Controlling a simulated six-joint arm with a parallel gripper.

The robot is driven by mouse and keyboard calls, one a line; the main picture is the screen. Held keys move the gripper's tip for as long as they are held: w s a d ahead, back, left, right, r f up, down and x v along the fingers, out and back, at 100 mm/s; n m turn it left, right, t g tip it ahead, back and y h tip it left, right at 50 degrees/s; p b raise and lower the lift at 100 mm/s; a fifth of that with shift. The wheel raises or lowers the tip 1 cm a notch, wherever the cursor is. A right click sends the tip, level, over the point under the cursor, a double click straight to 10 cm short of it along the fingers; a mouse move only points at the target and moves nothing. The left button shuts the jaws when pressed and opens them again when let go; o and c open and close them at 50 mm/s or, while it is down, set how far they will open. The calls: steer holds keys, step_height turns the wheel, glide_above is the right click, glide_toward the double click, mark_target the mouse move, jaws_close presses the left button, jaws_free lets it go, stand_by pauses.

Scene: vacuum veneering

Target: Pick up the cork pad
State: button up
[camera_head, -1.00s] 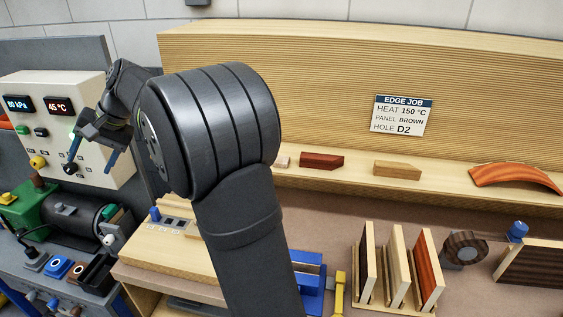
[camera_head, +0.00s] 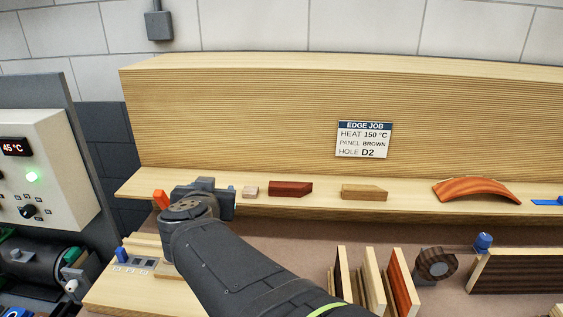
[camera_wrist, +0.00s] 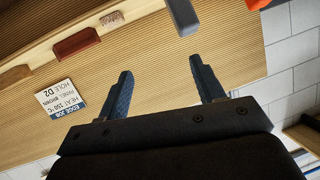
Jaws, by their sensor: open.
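The cork pad, a small speckled tan block (camera_head: 250,191), lies on the ledge of the ribbed wooden back panel, left of a dark red block. It also shows near the top of the wrist view (camera_wrist: 112,19). My gripper (camera_head: 229,198) is just left of it in the head view, apart from it. In the wrist view the two blue fingers of my gripper (camera_wrist: 165,85) are spread wide with nothing between them, and the pad lies beyond the left finger.
A dark red block (camera_head: 290,188) and a tan wood block (camera_head: 364,192) lie right along the ledge. A grey block (camera_wrist: 182,18) and an orange thing (camera_head: 160,199) are on the pad's other side. Upright panels (camera_head: 400,280) stand in front. The sign (camera_head: 363,139) hangs behind.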

steer(key=s+d+f+h, duration=0.2)
steer(key=d+f+h, duration=0.1)
steer(key=d, duration=0.3)
glide_toward(251, 189)
steer(key=w, duration=0.2)
steer(key=shift+m, duration=0.3)
steer(key=shift+f+x, duration=0.2)
steer(key=shift+x, duration=1.25)
steer(key=shift+f+x, duration=0.15)
steer(key=shift+x, duration=1.3)
steer(key=shift+s, duration=0.15)
steer(key=c, duration=1.1)
steer(key=shift+o, duration=0.2)
steer(key=shift+r, duration=0.15)
